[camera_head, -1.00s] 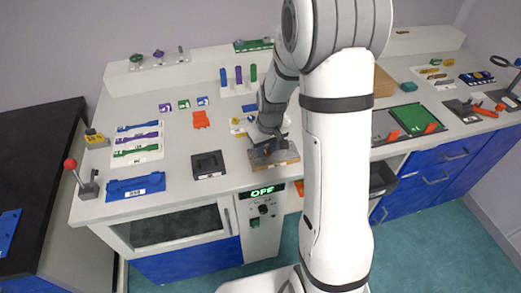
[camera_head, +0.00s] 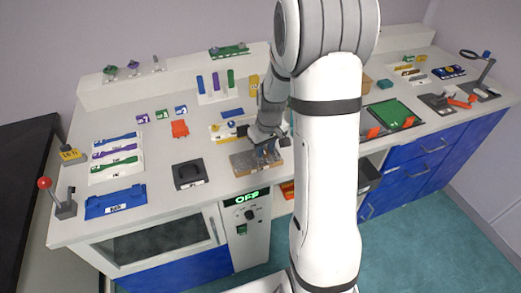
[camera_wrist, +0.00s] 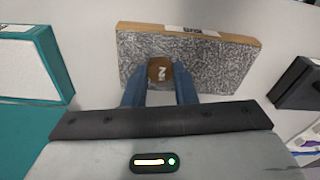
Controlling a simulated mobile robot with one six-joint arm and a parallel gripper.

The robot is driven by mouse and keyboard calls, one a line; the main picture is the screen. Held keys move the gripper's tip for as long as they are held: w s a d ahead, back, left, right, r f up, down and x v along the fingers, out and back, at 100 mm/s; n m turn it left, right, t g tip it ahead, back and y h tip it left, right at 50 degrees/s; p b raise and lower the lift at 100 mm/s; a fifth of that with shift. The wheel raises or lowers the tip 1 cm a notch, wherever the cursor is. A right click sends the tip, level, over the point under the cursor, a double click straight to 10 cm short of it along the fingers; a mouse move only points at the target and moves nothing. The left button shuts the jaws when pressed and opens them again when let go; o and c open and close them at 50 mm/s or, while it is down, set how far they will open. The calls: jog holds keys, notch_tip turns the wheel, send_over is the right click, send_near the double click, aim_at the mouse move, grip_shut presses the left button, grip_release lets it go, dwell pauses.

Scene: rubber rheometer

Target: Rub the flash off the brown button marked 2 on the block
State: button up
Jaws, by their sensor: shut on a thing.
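The brown button marked 2 (camera_wrist: 160,71) is between the two blue fingers of my gripper (camera_wrist: 160,84) in the wrist view. My gripper is shut on it. Behind it in that view lies the block (camera_wrist: 215,68), with a grey speckled top and a wooden edge with a small label. The block also shows in the head view (camera_head: 243,166), on the counter above the oven's control panel. My gripper (camera_head: 268,155) is over the block there. The button is hidden in the head view. I cannot tell whether the button touches the block, nor see its flash.
A black square fixture (camera_head: 188,174) stands left of the block. A white and teal box (camera_wrist: 35,65) is at the left of the wrist view. A red-knobbed lever (camera_head: 58,198) and a blue tray (camera_head: 115,201) are at the counter's front left.

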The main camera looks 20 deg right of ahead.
aim_at(240, 161)
jog(key=shift+d, duration=1.15)
jog(key=shift+s+a+f+b, duration=0.1)
jog(key=shift+a+b, duration=0.35)
jog(key=shift+a, duration=2.15)
jog(key=shift+a+r, duration=0.2)
jog(key=shift+a, duration=2.6)
jog(key=shift+r, duration=0.1)
notch_tip(240, 161, up, 7)
jog(key=p, duration=0.4)
